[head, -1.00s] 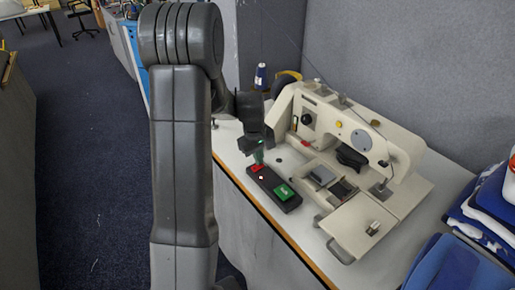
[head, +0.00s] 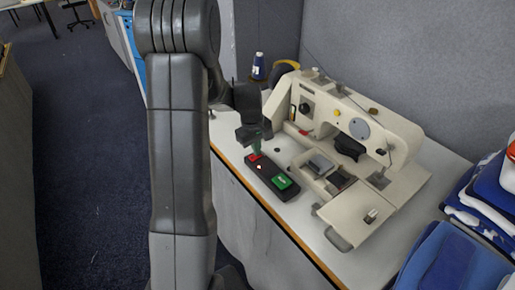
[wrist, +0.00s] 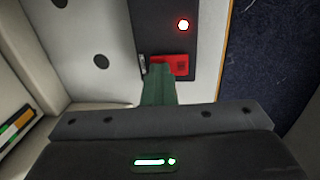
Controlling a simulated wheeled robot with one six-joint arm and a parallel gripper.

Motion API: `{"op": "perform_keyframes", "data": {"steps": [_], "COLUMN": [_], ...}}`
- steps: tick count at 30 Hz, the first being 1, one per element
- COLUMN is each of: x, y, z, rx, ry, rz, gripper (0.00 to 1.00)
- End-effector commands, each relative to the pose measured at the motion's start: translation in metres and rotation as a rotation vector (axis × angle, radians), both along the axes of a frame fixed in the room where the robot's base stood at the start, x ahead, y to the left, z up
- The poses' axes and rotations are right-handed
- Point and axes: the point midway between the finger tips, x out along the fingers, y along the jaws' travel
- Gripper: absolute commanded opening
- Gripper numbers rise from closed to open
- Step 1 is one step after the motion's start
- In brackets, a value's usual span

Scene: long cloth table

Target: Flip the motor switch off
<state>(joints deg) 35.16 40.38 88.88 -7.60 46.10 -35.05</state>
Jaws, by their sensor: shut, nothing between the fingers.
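The motor switch is a dark box (head: 268,182) on the table in front of the sewing machine. It has a red rocker (head: 254,157) at its far end and a green button (head: 282,182) at its near end. A small lamp (wrist: 183,25) glows white and red beside the red part. My gripper (head: 257,150) points down at the red end, its green fingers shut and empty. In the wrist view the fingertips (wrist: 157,82) overlap the left part of the red rocker (wrist: 182,65); I cannot tell whether they touch it.
The cream sewing machine (head: 388,135) stands right behind the switch box. Folded blue and white cloth (head: 455,262) lies at the right. The table's wooden front edge (head: 240,180) runs close to the box.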

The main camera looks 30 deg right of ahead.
Motion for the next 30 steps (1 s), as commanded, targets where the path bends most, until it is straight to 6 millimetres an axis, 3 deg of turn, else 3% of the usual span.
{"op": "perform_keyframes", "data": {"steps": [6,18,23,30], "x": [-0.003,-0.002,-0.002,-0.002], "y": [0.013,0.013,0.015,0.022], "z": [-0.003,0.004,0.026,0.081], "rx": [0.009,0.006,0.004,0.005], "ry": [0.008,0.003,0.001,0.001], "rz": [-0.002,-0.001,0.000,0.000], "gripper": [0.00,0.00,0.00,0.00]}}
